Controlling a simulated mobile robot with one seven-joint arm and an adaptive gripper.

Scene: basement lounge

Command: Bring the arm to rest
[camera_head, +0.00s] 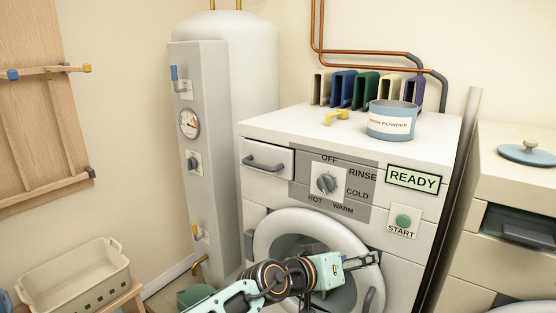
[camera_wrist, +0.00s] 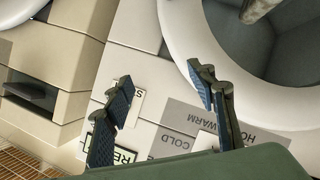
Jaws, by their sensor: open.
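My arm reaches in from the bottom of the head view, in front of the white washing machine (camera_head: 270,195). My gripper (camera_head: 364,261) is in front of the right part of the machine's round door (camera_head: 268,238), below the green START button (camera_head: 403,221). In the wrist view my gripper (camera_wrist: 160,95) has its two dark fingers wide apart with nothing between them. The machine's front panel and round door ring (camera_wrist: 180,45) show beyond the fingers. I cannot tell whether the fingers touch the machine. Part of the door is hidden behind my arm.
A blue powder tub (camera_head: 391,122), a yellow object (camera_head: 337,117) and several coloured upright holders (camera_head: 342,88) stand on the machine. A boiler (camera_head: 235,70) is behind left. A cream basket (camera_head: 75,277) sits at lower left. Another appliance (camera_head: 500,190) stands at right.

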